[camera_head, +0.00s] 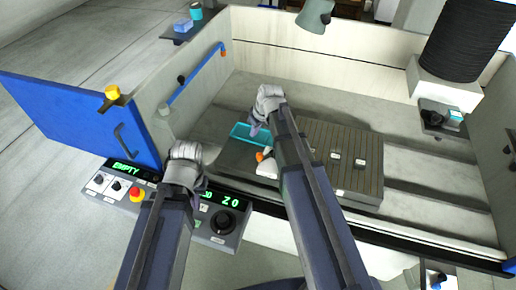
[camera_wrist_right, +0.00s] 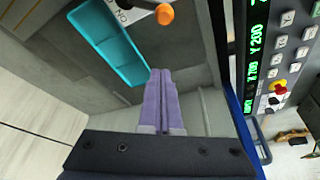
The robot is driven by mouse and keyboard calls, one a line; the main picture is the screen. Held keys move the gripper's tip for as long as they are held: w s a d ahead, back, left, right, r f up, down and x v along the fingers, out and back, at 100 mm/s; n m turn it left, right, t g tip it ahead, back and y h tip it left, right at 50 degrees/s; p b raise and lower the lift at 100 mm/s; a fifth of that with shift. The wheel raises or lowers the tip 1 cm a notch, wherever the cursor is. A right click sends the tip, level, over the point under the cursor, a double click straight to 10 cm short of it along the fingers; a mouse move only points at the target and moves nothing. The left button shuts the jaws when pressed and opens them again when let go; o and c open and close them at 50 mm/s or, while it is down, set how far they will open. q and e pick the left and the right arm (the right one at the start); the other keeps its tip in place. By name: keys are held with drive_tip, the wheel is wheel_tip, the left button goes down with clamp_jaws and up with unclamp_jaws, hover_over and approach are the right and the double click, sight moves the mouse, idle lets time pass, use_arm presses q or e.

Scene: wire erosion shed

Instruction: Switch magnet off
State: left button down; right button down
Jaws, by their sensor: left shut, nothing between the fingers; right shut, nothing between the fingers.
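The magnet looks to be the ribbed grey plate (camera_head: 318,135) on the machine bed. At its left end is a lever with an orange knob (camera_head: 260,156). In the right wrist view the orange knob (camera_wrist_right: 165,14) shows at the top, beside a white piece with partly cut-off lettering (camera_wrist_right: 122,12). My right gripper (camera_head: 254,129) is shut and empty, above the bed just behind the knob and apart from it. Its purple fingers (camera_wrist_right: 160,72) are pressed together in the wrist view. My left gripper (camera_head: 203,187) is shut and empty over the control panel. My right forearm hides part of the plate.
A teal tray (camera_head: 240,131) lies by the right gripper and also shows in the wrist view (camera_wrist_right: 108,45). The control panel (camera_head: 230,238) with buttons and a dial runs along the front. A blue door (camera_head: 75,115) stands open at left. Small white blocks (camera_head: 336,155) sit on the plate.

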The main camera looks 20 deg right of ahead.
sight(267, 154)
drive_tip(key=shift+f, duration=0.1)
drive_tip(key=b+x, duration=0.9)
drive_tip(key=x, duration=0.1)
drive_tip(key=shift+b, duration=0.3)
drive_tip(key=s, duration=0.1)
drive_tip(key=s+d, duration=0.1)
drive_tip(key=s, duration=0.1)
drive_tip(key=shift+s+d, duration=0.1)
drive_tip(key=shift+d, duration=0.05)
drive_tip(key=shift+s+d, duration=0.15)
drive_tip(key=shift+s, duration=0.1)
drive_tip(key=shift+w, duration=0.1)
